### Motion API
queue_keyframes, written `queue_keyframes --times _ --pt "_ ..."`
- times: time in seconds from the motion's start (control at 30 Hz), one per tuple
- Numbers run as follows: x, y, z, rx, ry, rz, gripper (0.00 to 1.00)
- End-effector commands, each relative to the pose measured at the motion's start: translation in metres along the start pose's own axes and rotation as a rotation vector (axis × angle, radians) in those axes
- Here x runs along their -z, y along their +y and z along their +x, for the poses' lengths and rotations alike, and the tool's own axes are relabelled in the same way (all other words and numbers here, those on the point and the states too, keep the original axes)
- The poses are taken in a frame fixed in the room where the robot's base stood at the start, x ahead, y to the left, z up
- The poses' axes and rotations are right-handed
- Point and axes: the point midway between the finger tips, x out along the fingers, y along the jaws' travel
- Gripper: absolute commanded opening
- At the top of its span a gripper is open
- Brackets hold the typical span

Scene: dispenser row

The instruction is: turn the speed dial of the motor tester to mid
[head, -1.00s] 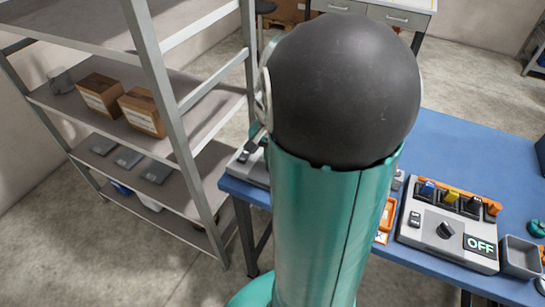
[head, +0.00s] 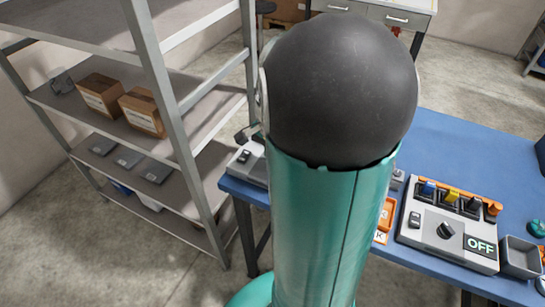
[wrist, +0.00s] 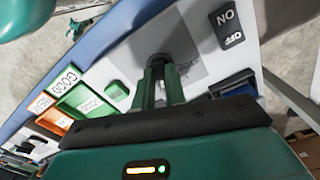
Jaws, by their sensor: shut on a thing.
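In the wrist view, my gripper (wrist: 161,92) has its two green fingers close together on a small dark dial (wrist: 157,62). The dial stands on the pale panel of a device (wrist: 128,65), which I take to be the motor tester. A grey printed plate (wrist: 196,62) lies around the dial; the fingers cover part of its lettering, and the dial's pointer cannot be read. A black ON/OFF rocker switch (wrist: 229,26) sits on the same panel. In the head view, my arm hides the fingers and dial; part of a grey device (head: 247,168) shows at the table's left edge.
A second grey device (head: 450,228) with a black knob and an OFF display stands right on the blue table (head: 440,135). Green (wrist: 88,101) and orange (wrist: 52,121) trays lie beside the panel. A grey shelf rack (head: 170,100) stands left.

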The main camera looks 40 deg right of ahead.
Motion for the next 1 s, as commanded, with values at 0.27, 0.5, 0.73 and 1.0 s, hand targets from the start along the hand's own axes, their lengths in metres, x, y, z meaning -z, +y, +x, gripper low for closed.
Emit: queue_keyframes --times 0.27,0.5,0.73,1.0 --pt "0.001 -0.001 -0.001 0.002 0.002 -0.001 0.26" --pt "0.000 0.000 0.000 0.001 0.001 -0.001 0.35" --pt "0.000 -0.001 -0.010 0.002 0.002 -0.002 0.35" --pt "0.001 -0.001 -0.063 0.006 0.004 -0.002 0.35"
